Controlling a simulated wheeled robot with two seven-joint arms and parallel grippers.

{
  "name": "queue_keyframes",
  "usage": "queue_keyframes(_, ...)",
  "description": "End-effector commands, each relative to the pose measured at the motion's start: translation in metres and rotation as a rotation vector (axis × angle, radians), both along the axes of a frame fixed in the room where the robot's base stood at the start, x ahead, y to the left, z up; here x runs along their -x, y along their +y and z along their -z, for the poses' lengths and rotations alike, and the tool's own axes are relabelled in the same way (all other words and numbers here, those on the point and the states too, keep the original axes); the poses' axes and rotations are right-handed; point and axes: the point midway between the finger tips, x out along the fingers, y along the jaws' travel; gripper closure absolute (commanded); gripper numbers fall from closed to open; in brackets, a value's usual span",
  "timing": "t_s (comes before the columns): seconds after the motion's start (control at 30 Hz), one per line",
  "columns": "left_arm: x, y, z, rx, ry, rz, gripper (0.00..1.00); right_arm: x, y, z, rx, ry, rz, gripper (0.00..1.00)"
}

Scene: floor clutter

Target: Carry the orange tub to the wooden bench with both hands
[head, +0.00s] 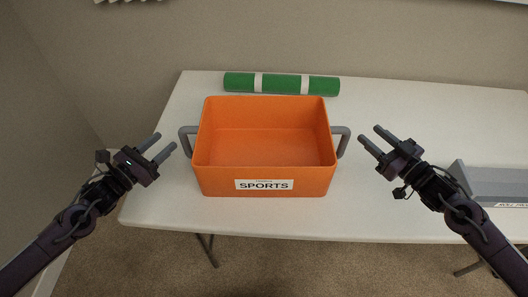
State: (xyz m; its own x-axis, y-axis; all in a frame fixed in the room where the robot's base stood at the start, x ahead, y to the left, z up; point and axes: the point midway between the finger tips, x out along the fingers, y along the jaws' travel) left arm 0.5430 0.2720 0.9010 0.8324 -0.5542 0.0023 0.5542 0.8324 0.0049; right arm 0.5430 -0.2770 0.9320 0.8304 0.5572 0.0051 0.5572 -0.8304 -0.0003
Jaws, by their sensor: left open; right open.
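The orange tub (264,178) stands upright on a white folding table (400,110). It looks empty and has a white label reading SPORTS on its front. It has a grey handle on each side, a left handle (184,138) and a right handle (346,140). My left gripper (165,147) is open, just left of the left handle and apart from it. My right gripper (369,138) is open, just right of the right handle and apart from it. No wooden bench is in view.
A rolled green mat (282,84) with white bands lies behind the tub. A grey box-like object (495,185) with a label sits at the table's right end, close to my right arm. Walls stand behind and to the left. Carpet (290,265) shows below the front edge.

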Motion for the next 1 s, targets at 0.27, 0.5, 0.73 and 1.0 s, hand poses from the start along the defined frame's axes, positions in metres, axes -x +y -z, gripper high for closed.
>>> queue_keyframes(0.27,0.000,0.001,0.050,0.000,0.000,-0.001,0.54,0.000,0.000,0.049,0.000,0.000,0.000,0.55)
queue_keyframes(0.5,-0.001,0.001,0.071,-0.001,-0.001,-0.001,0.54,-0.001,0.000,0.071,0.000,-0.001,0.000,0.55)
queue_keyframes(0.73,-0.001,0.001,0.069,0.000,0.000,-0.001,0.54,0.000,0.000,0.069,-0.001,-0.001,0.000,0.55)
queue_keyframes(1.0,-0.011,-0.005,0.068,0.002,-0.003,-0.003,0.54,-0.010,0.006,0.068,-0.002,-0.003,0.001,0.55)
